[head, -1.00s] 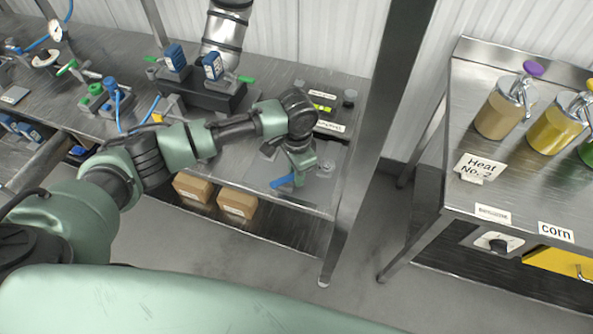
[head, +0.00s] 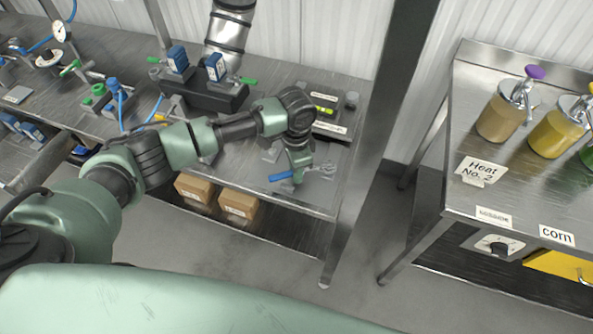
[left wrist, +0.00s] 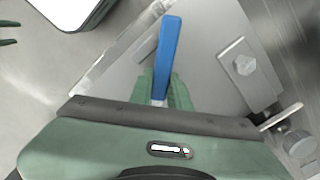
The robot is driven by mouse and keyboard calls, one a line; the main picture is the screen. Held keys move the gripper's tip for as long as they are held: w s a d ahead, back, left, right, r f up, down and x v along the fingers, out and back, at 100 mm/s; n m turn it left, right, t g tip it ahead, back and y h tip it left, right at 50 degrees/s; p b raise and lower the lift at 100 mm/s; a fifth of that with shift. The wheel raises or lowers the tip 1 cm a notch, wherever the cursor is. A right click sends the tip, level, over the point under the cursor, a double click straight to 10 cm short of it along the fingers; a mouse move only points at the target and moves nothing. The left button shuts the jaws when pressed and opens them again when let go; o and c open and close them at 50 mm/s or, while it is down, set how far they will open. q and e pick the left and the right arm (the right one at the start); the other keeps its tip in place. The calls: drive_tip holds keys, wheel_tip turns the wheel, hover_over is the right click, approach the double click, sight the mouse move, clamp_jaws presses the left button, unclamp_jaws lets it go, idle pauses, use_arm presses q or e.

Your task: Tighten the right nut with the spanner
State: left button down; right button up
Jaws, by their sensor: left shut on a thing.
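The spanner's blue handle (head: 281,176) juts left from my left gripper (head: 298,170) in the head view, over the front right of the workbench. My left gripper is shut on the spanner. In the left wrist view the blue handle (left wrist: 168,48) points up from between the green fingers (left wrist: 160,92). A hex nut (left wrist: 245,64) sits on a grey plate to the right of the handle there, apart from it. I cannot tell whether this is the right nut. The spanner's head is mostly hidden by the gripper. My right gripper is not in view.
A dark box with a green level (head: 324,111) stands behind the gripper on the workbench (head: 310,205). A frame post (head: 375,130) rises close to the right. Cardboard boxes (head: 238,207) lie below. Across a gap stands a table with pump jars (head: 500,115).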

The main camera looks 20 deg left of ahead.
use_arm(q)
drive_tip(key=shift+w, duration=0.1)
drive_tip(key=shift+w+a+m, duration=0.4)
drive_tip(key=shift+w+m, duration=0.15)
drive_tip(key=shift+m, duration=0.35)
